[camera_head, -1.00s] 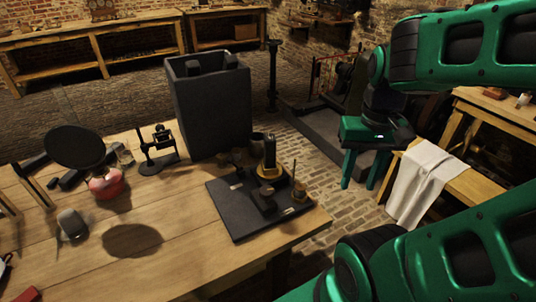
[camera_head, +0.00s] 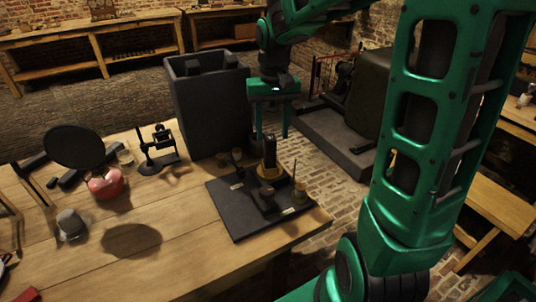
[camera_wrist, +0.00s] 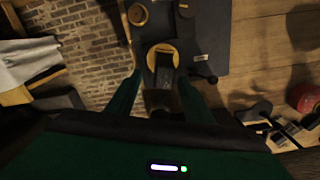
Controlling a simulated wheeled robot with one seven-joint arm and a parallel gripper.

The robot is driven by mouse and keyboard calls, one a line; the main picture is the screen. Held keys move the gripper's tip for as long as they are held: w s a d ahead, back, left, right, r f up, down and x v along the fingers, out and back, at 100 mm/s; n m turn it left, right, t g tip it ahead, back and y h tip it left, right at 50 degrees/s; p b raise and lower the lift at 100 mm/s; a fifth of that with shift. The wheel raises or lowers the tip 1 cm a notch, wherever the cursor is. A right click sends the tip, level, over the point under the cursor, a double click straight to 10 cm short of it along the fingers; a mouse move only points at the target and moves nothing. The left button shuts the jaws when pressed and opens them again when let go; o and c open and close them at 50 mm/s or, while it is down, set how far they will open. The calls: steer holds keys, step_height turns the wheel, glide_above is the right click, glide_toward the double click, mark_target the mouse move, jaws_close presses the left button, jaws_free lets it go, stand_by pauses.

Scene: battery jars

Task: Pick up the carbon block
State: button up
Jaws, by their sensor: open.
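The carbon block appears to be the dark upright block (camera_head: 270,151) standing in a yellow ring-like base (camera_head: 268,172) on a black board (camera_head: 228,209). The block also shows in the wrist view (camera_wrist: 164,75), running from the yellow ring toward the camera. My gripper (camera_head: 271,136) is open and empty, pointing down just behind or above the block in the head view. In the wrist view its two green fingers (camera_wrist: 160,80) lie on either side of the block, apart from it. How far the fingertips are above the block I cannot tell.
A tall dark bin (camera_head: 205,110) stands close behind the board. Small jars and a thin rod (camera_head: 294,170) stand around the block. A black stand (camera_head: 158,148) and a red-based round-topped item (camera_head: 105,183) are to the left. The table's front middle is mostly clear.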

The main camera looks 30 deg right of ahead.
mark_target(270, 154)
step_height(270, 154, down, 4)
steer(key=shift+r, duration=0.25)
steer(key=f, duration=0.4)
steer(key=shift+a, duration=0.4)
steer(key=shift+f, duration=0.55)
jaws_close()
